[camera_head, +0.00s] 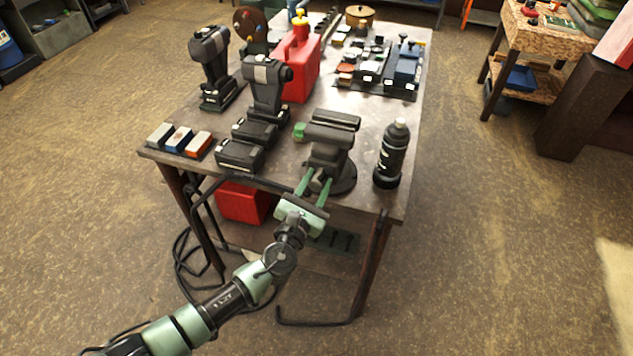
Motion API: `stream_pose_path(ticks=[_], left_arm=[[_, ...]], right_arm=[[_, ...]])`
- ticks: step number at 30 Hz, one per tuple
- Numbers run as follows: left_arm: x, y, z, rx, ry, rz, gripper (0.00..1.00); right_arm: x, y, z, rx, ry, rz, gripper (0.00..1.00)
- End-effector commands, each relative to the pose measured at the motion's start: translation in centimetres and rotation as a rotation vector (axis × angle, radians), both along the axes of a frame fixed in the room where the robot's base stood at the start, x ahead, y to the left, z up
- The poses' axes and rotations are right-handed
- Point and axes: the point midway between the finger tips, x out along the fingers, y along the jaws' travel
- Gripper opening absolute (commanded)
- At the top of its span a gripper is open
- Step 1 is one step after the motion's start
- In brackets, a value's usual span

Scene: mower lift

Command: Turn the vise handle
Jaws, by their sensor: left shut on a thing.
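The dark metal vise (330,143) stands on a round base near the front right edge of the workbench (290,183). My left gripper (317,184) reaches up from the lower left to the near side of the vise. Its two green fingers are shut on the vise handle at the vise's front. The handle itself is mostly hidden between the fingers, so its angle cannot be told. My right gripper is not in view.
A black bottle (391,155) stands right of the vise. Batteries (240,155), cordless drills (266,85) and small blocks (180,139) are to its left. A red can (300,62) stands behind. A hose (185,255) hangs below the bench.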

Motion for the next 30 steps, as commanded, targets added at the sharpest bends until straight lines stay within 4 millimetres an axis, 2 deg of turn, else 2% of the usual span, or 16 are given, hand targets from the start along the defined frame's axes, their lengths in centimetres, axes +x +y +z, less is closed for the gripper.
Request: stream_pose_path(ticks=[1, 2, 3, 14, 17, 24, 30], left_arm=[[-0.1, -0.1, -0.1, 0.0, 0.002, -0.002, 0.0], [-0.1, -0.1, -0.1, 0.0, 0.002, -0.002, 0.44], [-0.1, -0.1, -0.1, 0.0, 0.002, -0.002, 0.55], [-0.3, 0.1, -0.1, -0.001, 0.002, -0.001, 0.57], [-1.2, 0.4, -0.2, -0.002, 0.003, 0.0, 0.57], [-5.1, 1.8, -0.2, -0.002, 0.004, -0.002, 0.57], [-7.1, 2.5, -0.1, -0.001, 0.002, -0.002, 0.57]], right_arm=[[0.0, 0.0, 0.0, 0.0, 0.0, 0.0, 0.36], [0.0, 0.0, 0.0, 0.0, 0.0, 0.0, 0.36], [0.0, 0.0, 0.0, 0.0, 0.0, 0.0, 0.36], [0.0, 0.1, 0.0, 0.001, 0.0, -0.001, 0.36], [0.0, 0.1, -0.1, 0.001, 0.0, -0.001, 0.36], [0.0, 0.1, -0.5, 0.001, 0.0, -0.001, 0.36], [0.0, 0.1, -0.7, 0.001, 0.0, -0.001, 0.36]])
